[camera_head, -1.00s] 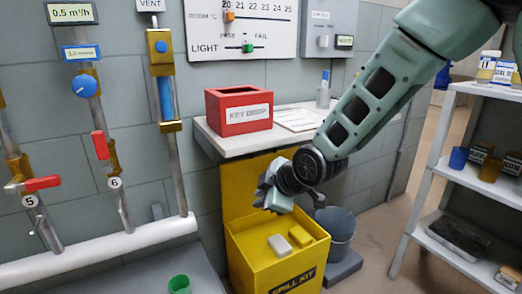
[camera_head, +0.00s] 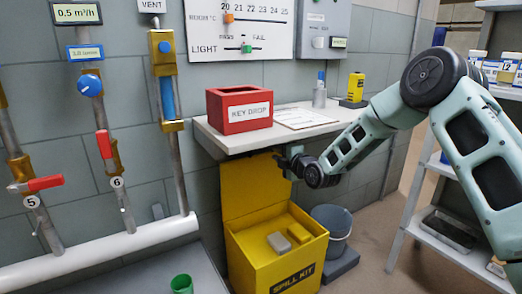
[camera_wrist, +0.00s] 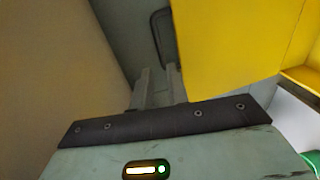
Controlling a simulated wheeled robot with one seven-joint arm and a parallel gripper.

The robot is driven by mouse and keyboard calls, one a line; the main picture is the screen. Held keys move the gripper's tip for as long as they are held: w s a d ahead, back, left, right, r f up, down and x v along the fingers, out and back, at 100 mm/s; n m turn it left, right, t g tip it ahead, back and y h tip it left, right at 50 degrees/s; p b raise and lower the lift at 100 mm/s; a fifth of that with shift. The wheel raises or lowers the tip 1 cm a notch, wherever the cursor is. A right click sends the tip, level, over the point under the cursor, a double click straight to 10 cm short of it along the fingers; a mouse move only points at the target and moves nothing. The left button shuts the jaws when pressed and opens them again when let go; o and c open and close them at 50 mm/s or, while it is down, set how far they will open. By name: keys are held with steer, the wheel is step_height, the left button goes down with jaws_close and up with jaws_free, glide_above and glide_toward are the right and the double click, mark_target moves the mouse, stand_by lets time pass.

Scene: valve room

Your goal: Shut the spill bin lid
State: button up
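The yellow spill bin (camera_head: 262,270) stands open on the floor below the shelf, with "SPILL KIT" on its front. Its yellow lid (camera_head: 245,190) stands raised at the back of the bin, leaning near the wall. My gripper (camera_head: 284,163) is at the lid's upper right edge, just below the shelf; I cannot tell if it touches. In the wrist view the lid (camera_wrist: 230,45) fills the upper right, just right of my two fingers (camera_wrist: 157,85). The fingers look close together with nothing seen between them; whether they are fully shut is unclear.
Two blocks, one grey (camera_head: 279,242) and one yellow (camera_head: 299,233), lie in the bin. A white shelf (camera_head: 225,142) with a red key drop box (camera_head: 239,108) overhangs the lid. A grey bucket (camera_head: 334,225) stands right of the bin. A storage rack (camera_head: 408,215) is at right.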

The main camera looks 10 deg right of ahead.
steer(key=b+x, duration=0.2)
steer(key=x, duration=0.9)
steer(key=shift+w, duration=0.1)
steer(key=shift+c, duration=0.3)
jaws_close()
